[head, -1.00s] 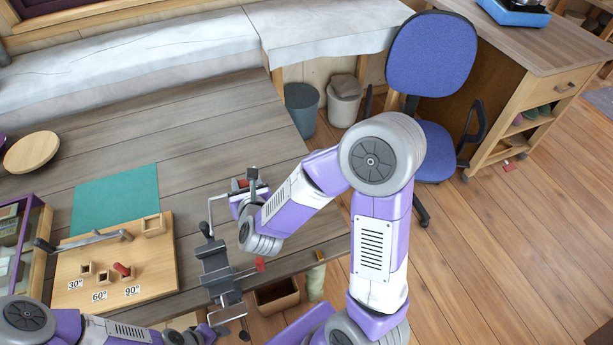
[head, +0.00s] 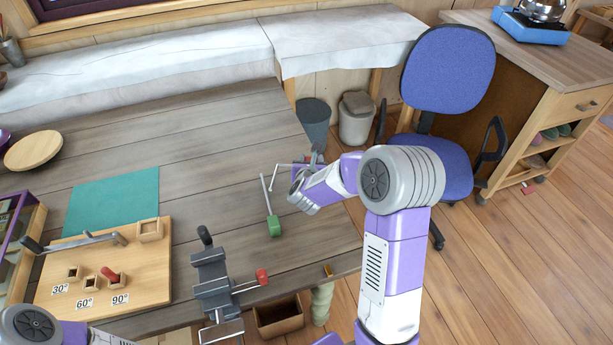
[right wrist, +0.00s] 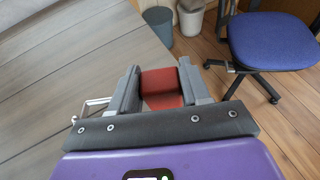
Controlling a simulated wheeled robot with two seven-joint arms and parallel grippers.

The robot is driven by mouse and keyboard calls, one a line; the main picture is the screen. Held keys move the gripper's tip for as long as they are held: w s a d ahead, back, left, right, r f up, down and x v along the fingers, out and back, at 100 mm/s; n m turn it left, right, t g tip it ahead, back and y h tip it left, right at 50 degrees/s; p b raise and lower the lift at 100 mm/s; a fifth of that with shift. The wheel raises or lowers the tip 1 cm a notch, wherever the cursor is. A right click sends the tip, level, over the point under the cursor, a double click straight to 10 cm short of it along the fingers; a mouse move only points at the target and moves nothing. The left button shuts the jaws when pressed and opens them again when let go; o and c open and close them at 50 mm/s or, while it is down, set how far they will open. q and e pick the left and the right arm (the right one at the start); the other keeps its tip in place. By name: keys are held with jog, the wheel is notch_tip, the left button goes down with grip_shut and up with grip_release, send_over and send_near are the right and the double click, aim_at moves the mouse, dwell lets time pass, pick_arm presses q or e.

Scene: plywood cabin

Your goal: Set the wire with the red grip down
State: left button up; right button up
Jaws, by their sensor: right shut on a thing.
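The wire with the red grip is in my right gripper (head: 312,160). In the right wrist view the red grip (right wrist: 161,86) sits between the two grey fingers, which close on it from both sides. A bent silver length of its wire (right wrist: 92,106) sticks out to the left of the fingers. I cannot tell whether the wire touches the table (head: 215,140).
A wire with a green grip (head: 274,226) is on the table close by. A vise (head: 213,280) with a red-ended handle is at the front edge. A wooden board (head: 140,265) with angle-marked blocks is at left, a teal mat (head: 115,200) behind it. A blue chair (head: 447,70) stands at right.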

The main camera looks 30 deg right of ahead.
notch_tip(320, 180, down, 4)
jog(key=shift+f+b, duration=0.2)
jog(key=shift+b, duration=0.35)
jog(key=shift+r, duration=0.15)
jog(key=o, duration=1.2)
jog(key=shift+c, duration=0.2)
jog(key=shift+s+r, duration=0.1)
jog(key=p+v, duration=0.1)
jog(key=v, duration=1)
jog(key=shift+a, duration=0.15)
jog(key=shift+s+a, duration=0.2)
jog(key=shift+s, duration=0.15)
